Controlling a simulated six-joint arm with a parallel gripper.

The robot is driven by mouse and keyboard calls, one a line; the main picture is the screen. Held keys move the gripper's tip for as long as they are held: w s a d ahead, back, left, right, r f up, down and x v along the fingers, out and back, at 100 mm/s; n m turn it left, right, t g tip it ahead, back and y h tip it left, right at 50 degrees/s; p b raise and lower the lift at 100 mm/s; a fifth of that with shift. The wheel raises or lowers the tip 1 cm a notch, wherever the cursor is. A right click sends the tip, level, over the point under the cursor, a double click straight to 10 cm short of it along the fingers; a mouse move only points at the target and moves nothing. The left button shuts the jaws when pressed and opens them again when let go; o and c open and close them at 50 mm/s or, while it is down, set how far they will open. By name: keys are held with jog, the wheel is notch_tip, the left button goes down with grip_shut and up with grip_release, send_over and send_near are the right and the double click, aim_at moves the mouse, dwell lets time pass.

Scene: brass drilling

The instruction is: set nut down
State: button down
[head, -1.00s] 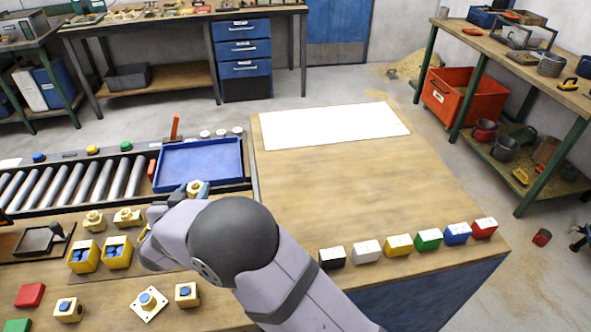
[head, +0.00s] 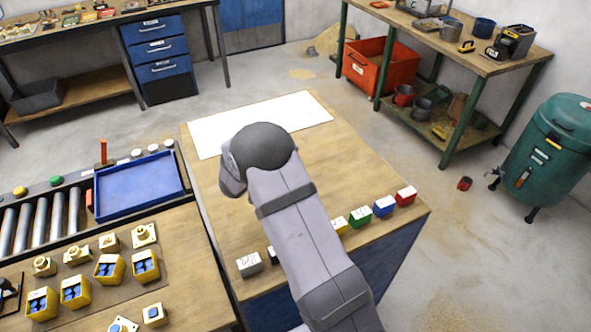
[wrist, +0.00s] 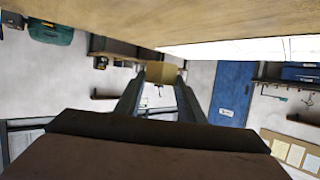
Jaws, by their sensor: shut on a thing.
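The nut (wrist: 161,72) is a small brass-yellow block between the fingertips of my gripper (wrist: 160,80) in the wrist view. My gripper is shut on it. The nut shows against the far wall, apart from the tabletop at the top of that view. In the head view, my arm's rounded joint hides the gripper and the nut. My arm there stands over the right wooden table (head: 335,170), by the near edge of the white sheet (head: 300,110). The white sheet also shows at the upper right of the wrist view (wrist: 250,48).
A row of coloured blocks (head: 384,206) lines the table's near edge, partly behind my arm. The blue tray (head: 140,187) is empty at left. Brass parts (head: 109,242) and yellow boxes (head: 75,291) stand on the left bench. Bare table lies right of my arm.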

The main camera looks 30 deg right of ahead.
jog(key=shift+s+d+m+g+h, duration=0.15)
jog(key=shift+s+d+m+g, duration=0.05)
jog(key=shift+d, duration=0.3)
jog(key=shift+s+d+m+g+h, duration=0.15)
jog(key=shift+d+m+g, duration=0.05)
jog(key=shift+d, duration=0.25)
jog(key=shift+d+r, duration=0.15)
jog(key=shift+r, duration=0.15)
jog(key=shift+s+d+r+m+g+h, duration=0.1)
jog(key=shift+s+r+m+g+h, duration=0.1)
jog(key=shift+r+m+g+h, duration=0.15)
jog(key=shift+f, duration=0.1)
jog(key=shift+f+p, duration=1.35)
jog(key=shift+f, duration=3.6)
jog(key=shift+f, duration=0.2)
jog(key=c, duration=1.2)
grip_release()
